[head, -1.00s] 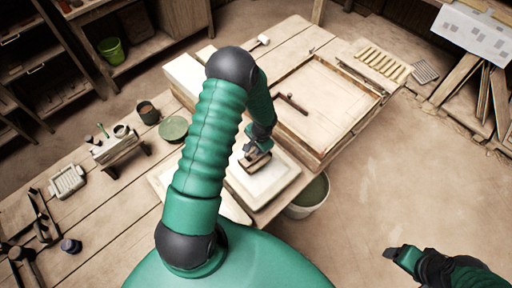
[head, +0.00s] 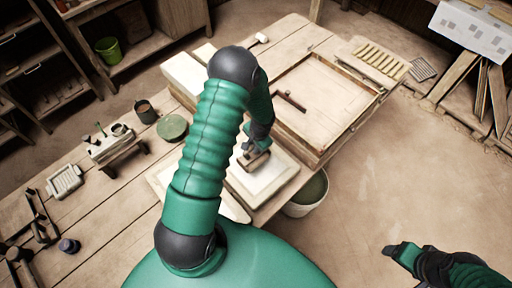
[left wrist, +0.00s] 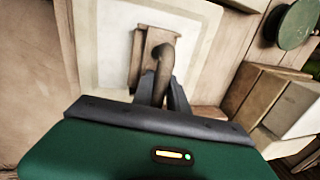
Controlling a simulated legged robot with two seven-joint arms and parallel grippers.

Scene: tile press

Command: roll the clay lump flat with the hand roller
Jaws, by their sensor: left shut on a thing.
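The roller is over a pale square board (head: 275,184) near the front of the table. I cannot make out a separate clay lump; the roller and arm cover part of the board. My right gripper (head: 396,252) is at the lower right, away from the table, and its jaw gap is unclear.
A large framed wooden tray (head: 325,98) with a dark bar (head: 290,101) lies behind the board. A pale bucket (head: 307,196) stands beside the table edge. A round green lid (head: 172,127) and a brown cup (head: 145,110) are left of my arm. The floor at right is clear.

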